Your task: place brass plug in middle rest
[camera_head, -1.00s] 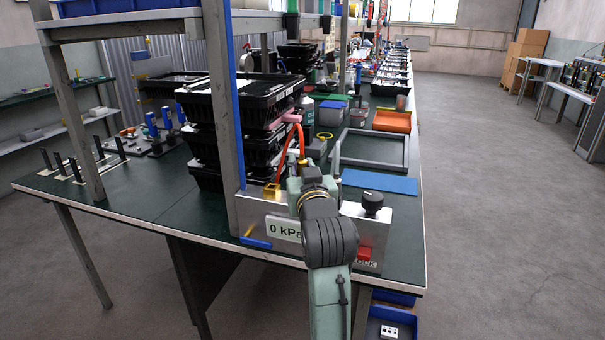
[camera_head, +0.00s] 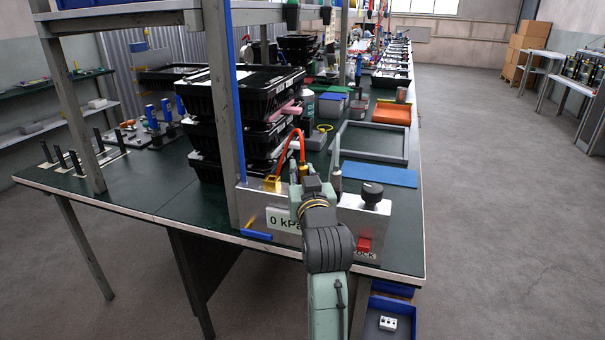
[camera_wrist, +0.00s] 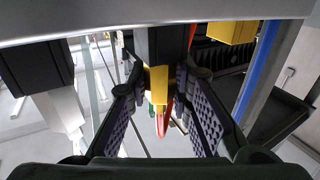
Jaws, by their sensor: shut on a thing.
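A brass-coloured piece (camera_wrist: 157,80), which I take to be the brass plug, sits between the fingertips of my gripper (camera_wrist: 160,84) in the wrist view. The ribbed pads close in on it from both sides. A black block (camera_wrist: 160,42) meets its upper end in that view; whether this is part of the plug or a rest, I cannot tell. My wrist stands at the metal box with the "0 kPa" label (camera_head: 284,222). I cannot make out the middle rest.
A red hose (camera_head: 301,145) arches beside my wrist near a brass block (camera_head: 272,184). Stacked black crates (camera_head: 240,120) and a shelf post (camera_head: 222,110) stand left. A blue mat (camera_head: 380,175) lies behind.

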